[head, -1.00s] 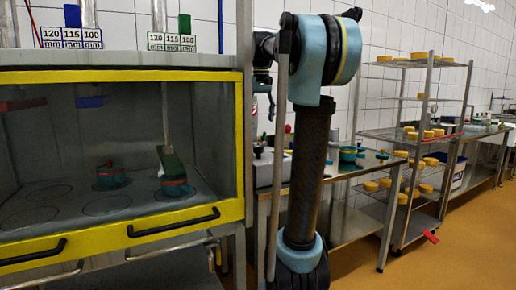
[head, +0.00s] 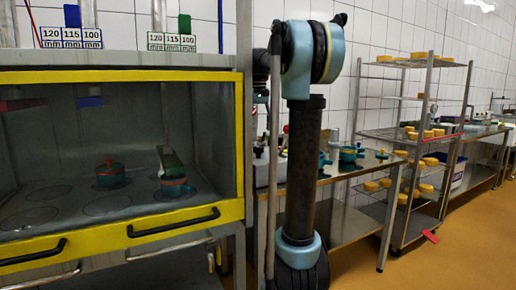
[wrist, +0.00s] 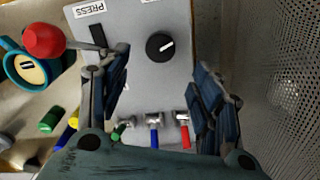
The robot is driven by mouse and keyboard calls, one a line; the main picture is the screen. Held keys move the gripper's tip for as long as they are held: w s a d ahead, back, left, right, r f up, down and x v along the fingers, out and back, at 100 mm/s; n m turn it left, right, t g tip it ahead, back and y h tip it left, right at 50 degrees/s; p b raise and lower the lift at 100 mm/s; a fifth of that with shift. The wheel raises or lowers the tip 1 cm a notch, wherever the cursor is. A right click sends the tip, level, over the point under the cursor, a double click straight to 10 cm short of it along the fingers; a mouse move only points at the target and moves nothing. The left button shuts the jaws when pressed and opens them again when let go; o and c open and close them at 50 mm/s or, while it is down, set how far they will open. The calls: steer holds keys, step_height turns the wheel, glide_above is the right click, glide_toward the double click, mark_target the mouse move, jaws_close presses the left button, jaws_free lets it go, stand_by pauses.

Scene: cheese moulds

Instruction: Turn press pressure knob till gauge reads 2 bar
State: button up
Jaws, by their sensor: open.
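The black press knob (wrist: 160,46), with a white pointer mark, sits on a grey panel (wrist: 148,88) labelled PRESS in the wrist view. The mark points to the upper right of the picture. My gripper (wrist: 162,64) is open, with one blue-padded finger left of the knob and one right of it; neither seems to touch it. No gauge reading can be made out. The gripper is hidden in the head view.
A red ball handle (wrist: 43,40) sticks out left of the panel. Green, blue and red valve levers (wrist: 154,136) line its lower edge. A perforated metal surface (wrist: 278,80) lies right. A yellow-framed glass cabinet (head: 120,76) stands left of my arm.

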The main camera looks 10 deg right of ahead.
mark_target(258, 147)
step_height(258, 147, down, 9)
steer(key=shift+f, duration=0.1)
stand_by(0.3)
steer(key=c, duration=1.1)
